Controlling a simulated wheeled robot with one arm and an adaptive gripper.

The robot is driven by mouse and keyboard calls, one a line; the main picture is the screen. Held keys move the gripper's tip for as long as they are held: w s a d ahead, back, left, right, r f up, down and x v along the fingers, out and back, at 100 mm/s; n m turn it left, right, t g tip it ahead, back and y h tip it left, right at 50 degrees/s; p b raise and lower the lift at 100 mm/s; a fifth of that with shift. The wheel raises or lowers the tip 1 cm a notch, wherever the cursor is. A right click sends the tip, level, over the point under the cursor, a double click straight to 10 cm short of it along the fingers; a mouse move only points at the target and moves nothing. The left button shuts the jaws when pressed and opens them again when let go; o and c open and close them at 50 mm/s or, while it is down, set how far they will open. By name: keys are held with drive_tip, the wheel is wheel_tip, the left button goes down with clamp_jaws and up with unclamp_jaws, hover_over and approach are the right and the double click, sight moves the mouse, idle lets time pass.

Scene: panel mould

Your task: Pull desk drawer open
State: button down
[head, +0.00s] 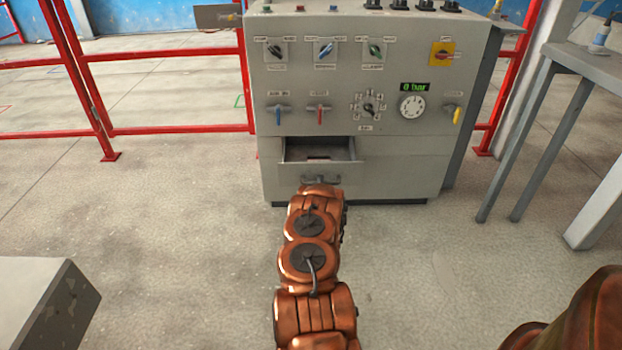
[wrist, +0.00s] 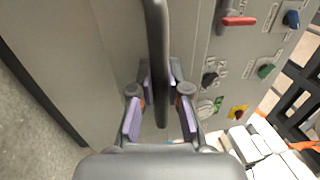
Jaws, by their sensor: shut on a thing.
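The desk drawer (head: 345,171) in the lower front of the grey control desk (head: 400,160) stands partly open, and its inside shows from above in the head view. Its dark bar handle (head: 334,179) is on the drawer front. In the wrist view the handle (wrist: 157,45) runs between the fingers of my gripper (wrist: 160,82), which is shut on it. In the head view my copper-coloured arm reaches forward to the handle and hides the gripper's fingers. I cannot see a small object clearly inside the drawer.
Red railings (head: 170,130) stand behind and left of the desk. A grey table (head: 570,60) with a small bottle (head: 600,38) stands at the right. A grey block (head: 45,300) is at the front left. The floor before the desk is clear.

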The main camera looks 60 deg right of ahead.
drive_tip(key=shift+a, duration=0.2)
drive_tip(key=c, duration=1.1)
unclamp_jaws()
drive_tip(key=shift+s, duration=0.1)
drive_tip(key=shift+c, duration=0.2)
drive_tip(key=v, duration=1.2)
